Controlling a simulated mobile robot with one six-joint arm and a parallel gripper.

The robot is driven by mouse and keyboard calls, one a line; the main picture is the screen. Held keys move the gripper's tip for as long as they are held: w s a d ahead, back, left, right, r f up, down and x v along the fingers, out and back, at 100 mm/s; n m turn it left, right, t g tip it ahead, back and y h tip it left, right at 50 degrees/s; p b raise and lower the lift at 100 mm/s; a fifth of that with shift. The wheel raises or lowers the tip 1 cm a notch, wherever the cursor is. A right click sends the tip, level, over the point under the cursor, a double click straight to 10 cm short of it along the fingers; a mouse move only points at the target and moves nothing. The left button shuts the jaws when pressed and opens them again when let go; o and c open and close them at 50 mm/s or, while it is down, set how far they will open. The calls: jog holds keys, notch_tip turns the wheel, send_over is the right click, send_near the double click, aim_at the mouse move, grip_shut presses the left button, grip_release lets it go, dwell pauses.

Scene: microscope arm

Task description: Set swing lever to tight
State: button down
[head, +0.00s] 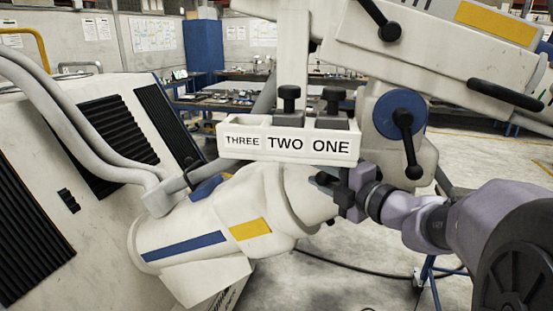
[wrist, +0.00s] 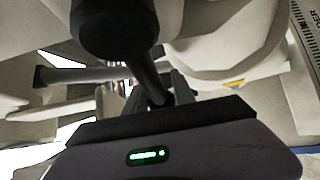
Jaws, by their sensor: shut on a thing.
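A black lever shows in the wrist view as a thin rod (wrist: 147,72) with a large round knob (wrist: 115,25) at its near end. My gripper (wrist: 158,95) is shut on the rod, with its fingers beyond the dark gripper body. In the head view my gripper (head: 342,192) is at the right end of the white cylindrical arm part, below the tray. A small black knob end (head: 325,178) shows beside the fingers; the rest of this lever is hidden. No tight marking is readable in either view.
A white tray (head: 290,146) labelled THREE, TWO, ONE sits just above my gripper, holding two black-knobbed pieces. A blue hub with a black lever (head: 405,140) hanging down is to the right. Another black lever (head: 384,22) is above. Open floor (head: 320,270) lies below.

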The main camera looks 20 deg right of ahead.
jog(key=shift+f, duration=0.15)
jog(key=c, duration=1.4)
grip_release()
jog(key=p+v, duration=0.2)
jog(key=v, duration=0.6)
jog(key=p+v, duration=0.2)
jog(key=v, duration=0.7)
jog(key=shift+s+d+r+p, duration=0.1)
jog(key=shift+s+r+p, duration=0.15)
jog(key=shift+p, duration=0.05)
